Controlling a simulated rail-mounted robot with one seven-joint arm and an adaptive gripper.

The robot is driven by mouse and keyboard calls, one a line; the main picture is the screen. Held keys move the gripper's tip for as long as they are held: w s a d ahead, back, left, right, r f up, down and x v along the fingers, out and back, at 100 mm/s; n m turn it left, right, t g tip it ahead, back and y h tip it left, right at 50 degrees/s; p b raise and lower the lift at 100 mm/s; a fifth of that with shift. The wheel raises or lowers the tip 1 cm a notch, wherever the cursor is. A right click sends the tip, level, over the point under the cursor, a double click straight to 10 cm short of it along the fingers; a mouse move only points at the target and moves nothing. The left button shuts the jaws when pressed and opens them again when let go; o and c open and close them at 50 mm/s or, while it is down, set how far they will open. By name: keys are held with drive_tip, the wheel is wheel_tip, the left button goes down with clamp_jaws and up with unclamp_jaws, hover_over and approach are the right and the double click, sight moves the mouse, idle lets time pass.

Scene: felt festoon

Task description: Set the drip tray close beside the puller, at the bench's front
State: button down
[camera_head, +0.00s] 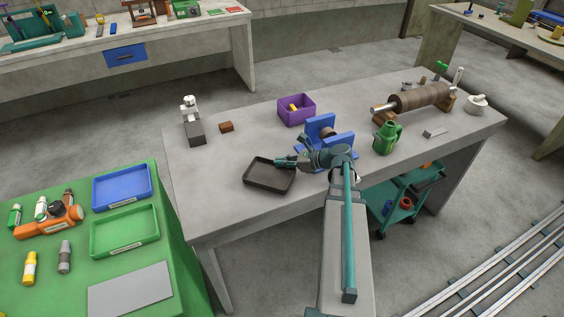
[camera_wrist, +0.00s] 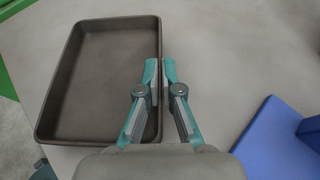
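The drip tray (camera_head: 268,177), dark brown, shallow and empty, is near the bench's front edge. It fills the left of the wrist view (camera_wrist: 105,75). My gripper (camera_head: 280,161) is at the tray's right side. In the wrist view its two fingertips (camera_wrist: 160,70) are close together on either side of the tray's right wall, shut on it. I cannot tell whether the tray rests on the bench or is slightly raised. A blue stand (camera_head: 344,143) with a brown round part, possibly the puller, is right of the tray, apart from it and partly hidden by my arm.
On the grey bench (camera_head: 225,190) are a purple bin (camera_head: 297,110), a green jug (camera_head: 386,138), a small brown block (camera_head: 226,127), a grey-white device (camera_head: 194,125) and a roller (camera_head: 420,97). A green table (camera_head: 75,265) is at the left. The bench left of the tray is clear.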

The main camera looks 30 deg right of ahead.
drive_tip(key=shift+f, duration=0.6)
idle(0.3)
drive_tip(key=c, duration=1.2)
unclamp_jaws()
drive_tip(key=shift+c, duration=0.2)
